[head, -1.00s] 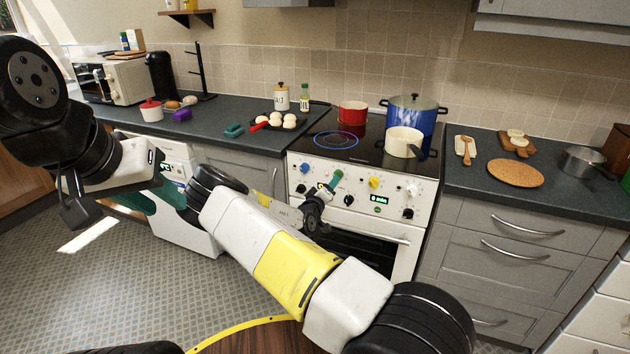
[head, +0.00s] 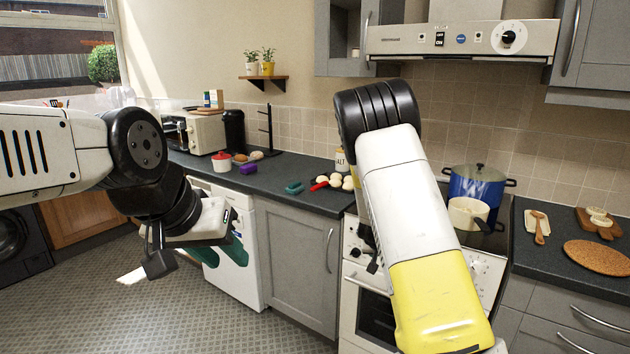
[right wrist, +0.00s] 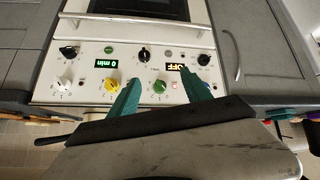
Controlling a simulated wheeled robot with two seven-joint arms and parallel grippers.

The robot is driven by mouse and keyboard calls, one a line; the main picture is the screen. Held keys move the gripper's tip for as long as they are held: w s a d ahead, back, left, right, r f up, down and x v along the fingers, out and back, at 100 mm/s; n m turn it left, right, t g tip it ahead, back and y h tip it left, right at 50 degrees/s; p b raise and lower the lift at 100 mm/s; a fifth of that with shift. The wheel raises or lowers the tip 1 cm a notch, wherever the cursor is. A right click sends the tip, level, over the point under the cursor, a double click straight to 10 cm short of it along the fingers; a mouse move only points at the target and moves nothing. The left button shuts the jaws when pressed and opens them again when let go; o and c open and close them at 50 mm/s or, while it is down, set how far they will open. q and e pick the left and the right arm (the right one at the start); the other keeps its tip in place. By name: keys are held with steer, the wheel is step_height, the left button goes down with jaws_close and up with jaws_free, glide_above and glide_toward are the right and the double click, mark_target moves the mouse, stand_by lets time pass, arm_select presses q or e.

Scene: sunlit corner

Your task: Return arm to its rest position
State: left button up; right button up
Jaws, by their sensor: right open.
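My left gripper (head: 221,251) hangs at the left in the head view, in front of the white appliance. Its two teal fingers are spread with nothing between them. My right arm, white and yellow, rises across the middle of the head view in front of the cooker (head: 362,285). My right gripper is hidden there behind the arm. In the right wrist view, my right gripper (right wrist: 160,95) is open and empty. Its teal fingers stand apart before the cooker's knob panel (right wrist: 140,72); I cannot tell the exact distance.
A blue pot (head: 474,186) and a cream pan (head: 467,213) stand on the hob. A cork mat (head: 597,257) lies on the right. Open floor (head: 100,290) is at the left.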

steer(key=s+a+r+n+g+y, duration=0.1)
steer(key=s+a+r+y, duration=0.25)
steer(key=s+r, duration=0.45)
steer(key=s+a+r+y, duration=0.3)
steer(key=s+a+r, duration=0.3)
steer(key=r, duration=0.4)
steer(key=s+d+r+n, duration=0.1)
steer(key=s+r, duration=0.2)
steer(key=s, duration=0.8)
steer(key=s+d+r+n, duration=0.1)
steer(key=s+r, duration=0.3)
steer(key=s, duration=0.7)
steer(key=shift+s+r+g, duration=0.25)
steer(key=shift+s+g, duration=0.05)
steer(key=shift+s, duration=0.05)
